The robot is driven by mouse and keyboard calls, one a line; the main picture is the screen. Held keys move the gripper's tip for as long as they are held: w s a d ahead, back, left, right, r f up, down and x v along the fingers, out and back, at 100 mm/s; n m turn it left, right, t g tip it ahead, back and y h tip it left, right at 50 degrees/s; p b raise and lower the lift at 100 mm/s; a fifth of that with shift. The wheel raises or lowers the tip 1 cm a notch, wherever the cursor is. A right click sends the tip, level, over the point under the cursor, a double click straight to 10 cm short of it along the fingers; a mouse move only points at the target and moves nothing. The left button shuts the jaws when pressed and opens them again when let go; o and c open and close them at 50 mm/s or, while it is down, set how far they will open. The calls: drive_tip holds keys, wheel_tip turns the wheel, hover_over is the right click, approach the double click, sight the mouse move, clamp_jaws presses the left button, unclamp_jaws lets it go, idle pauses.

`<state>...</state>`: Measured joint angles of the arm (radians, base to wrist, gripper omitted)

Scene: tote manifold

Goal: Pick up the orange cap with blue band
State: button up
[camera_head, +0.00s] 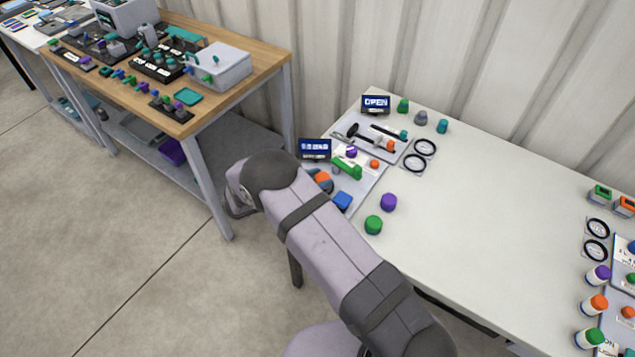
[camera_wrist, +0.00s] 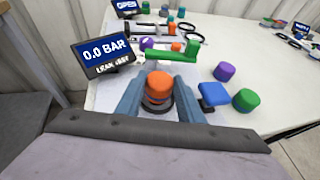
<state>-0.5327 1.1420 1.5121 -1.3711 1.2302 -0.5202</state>
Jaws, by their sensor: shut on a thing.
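The orange cap (camera_wrist: 158,80) stands upright between the two blue-grey fingers of my gripper (camera_wrist: 158,92) in the wrist view. The fingers are shut on its sides. A darker band shows below its orange top, partly hidden by the fingers. In the head view a bit of the orange cap (camera_head: 324,177) shows beyond my arm, which hides most of my gripper. I cannot tell whether the cap is clear of the surface beneath it.
A green valve handle (camera_wrist: 172,54) is just beyond the cap. A "0.0 BAR" display (camera_wrist: 106,54) stands to the left. A blue block (camera_wrist: 213,94), a green cap (camera_wrist: 246,100) and a purple cap (camera_wrist: 224,71) are to the right. The table's middle (camera_head: 480,220) is clear.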

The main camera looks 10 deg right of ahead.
sight(319, 180)
wheel_tip(319, 180, up, 8)
drive_tip(key=shift+r+b, duration=0.2)
drive_tip(key=shift+b, duration=0.75)
drive_tip(key=shift+d+r, duration=0.2)
drive_tip(key=shift+d, duration=0.05)
drive_tip(key=s+d+m+g+h+p, duration=0.1)
drive_tip(key=s+d+m+g+p, duration=0.25)
drive_tip(key=d+p, duration=0.85)
drive_tip(key=s+d+m+g+h+p, duration=0.15)
drive_tip(key=s+d+p, duration=0.3)
drive_tip(key=d, duration=1.55)
drive_tip(key=w+a+f+n+t+y, duration=0.1)
drive_tip(key=w+n+t, duration=0.4)
drive_tip(key=w, duration=0.7)
drive_tip(key=shift+w+a+f+y, duration=0.35)
drive_tip(key=shift+f+y, duration=0.4)
drive_tip(key=shift+f, duration=0.1)
drive_tip(key=shift+f, duration=0.15)
